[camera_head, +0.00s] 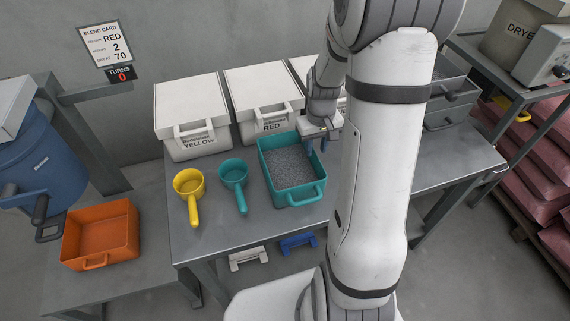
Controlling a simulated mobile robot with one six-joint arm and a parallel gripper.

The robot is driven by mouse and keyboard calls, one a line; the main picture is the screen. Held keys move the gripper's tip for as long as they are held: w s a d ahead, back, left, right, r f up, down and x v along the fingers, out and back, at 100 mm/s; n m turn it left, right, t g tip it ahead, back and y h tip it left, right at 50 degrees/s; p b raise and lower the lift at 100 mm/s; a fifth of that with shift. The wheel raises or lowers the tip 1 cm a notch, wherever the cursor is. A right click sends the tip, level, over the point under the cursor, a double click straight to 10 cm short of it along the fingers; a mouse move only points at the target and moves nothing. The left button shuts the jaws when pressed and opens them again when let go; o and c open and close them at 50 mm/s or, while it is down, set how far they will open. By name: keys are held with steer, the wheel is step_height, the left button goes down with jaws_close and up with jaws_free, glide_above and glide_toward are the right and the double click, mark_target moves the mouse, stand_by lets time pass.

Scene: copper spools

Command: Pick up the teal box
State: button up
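The teal box (274,178) is an open tray with a front handle, filled with grey granules (291,164). It stands upright on the grey metal table (240,228). My gripper (316,145) points down at the back right of the box, by its right wall. My arm hides the table to the right of the box.
A teal scoop (233,174) and a yellow scoop (188,183) lie left of the box. White lidded bins labelled YELLOW (192,118) and RED (264,103) stand behind. An orange tray (100,238) sits on a lower surface at left.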

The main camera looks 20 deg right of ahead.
mark_target(314, 172)
step_height(314, 172, down, 8)
steer(key=shift+d+r+p, duration=0.1)
steer(key=shift+r+p, duration=0.05)
steer(key=shift+p, duration=0.25)
jaws_close()
steer(key=shift+w, duration=0.1)
stand_by(1.3)
